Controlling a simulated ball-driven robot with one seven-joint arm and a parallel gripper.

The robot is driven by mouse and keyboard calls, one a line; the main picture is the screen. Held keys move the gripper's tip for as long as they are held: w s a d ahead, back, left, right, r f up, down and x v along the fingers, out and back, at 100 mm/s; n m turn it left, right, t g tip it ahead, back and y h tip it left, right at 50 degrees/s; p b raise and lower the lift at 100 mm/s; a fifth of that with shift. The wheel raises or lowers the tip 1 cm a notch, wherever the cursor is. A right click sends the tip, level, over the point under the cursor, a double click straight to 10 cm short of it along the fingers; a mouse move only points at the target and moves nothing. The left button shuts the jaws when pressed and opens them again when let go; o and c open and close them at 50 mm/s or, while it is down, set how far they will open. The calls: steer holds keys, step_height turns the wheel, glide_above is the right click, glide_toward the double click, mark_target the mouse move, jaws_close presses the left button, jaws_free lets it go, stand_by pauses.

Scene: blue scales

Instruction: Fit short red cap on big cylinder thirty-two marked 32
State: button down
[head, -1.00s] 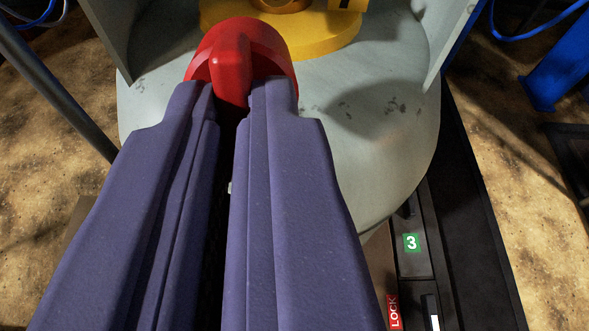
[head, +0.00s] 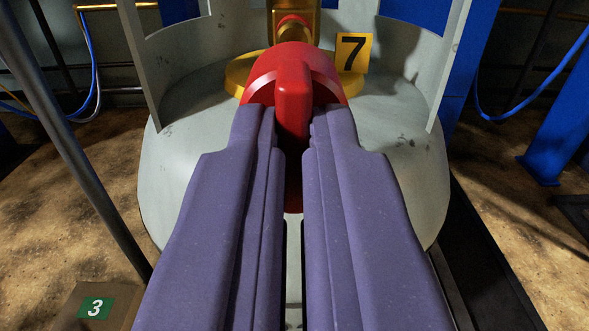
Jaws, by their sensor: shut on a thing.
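My gripper (head: 293,118), with two long purple fingers, is shut on the short red cap (head: 288,63). It grips the cap by a raised rib on its near side. The cap is domed and hides part of what lies behind it. A big grey cylinder (head: 405,165) with a rounded shoulder stands beneath and behind the cap. On its top are a yellow collar (head: 240,72) and a brass-coloured valve (head: 304,22) with a red end behind the cap. I see no 32 marking. I cannot tell whether the cap touches the valve.
A yellow tag (head: 353,53) marked 7 stands at the collar's right. Grey guard walls (head: 180,50) rise around the valve, open toward me. A grey pole (head: 85,150) slants at the left. A green 3 label (head: 96,307) is at lower left. Blue posts (head: 553,130) stand at right.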

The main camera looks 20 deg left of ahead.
steer(key=shift+x, duration=2.85)
steer(key=shift+x, duration=1.4)
steer(key=m, duration=0.3)
steer(key=shift+m, duration=0.3)
steer(key=m, duration=0.3)
steer(key=shift+m, duration=0.3)
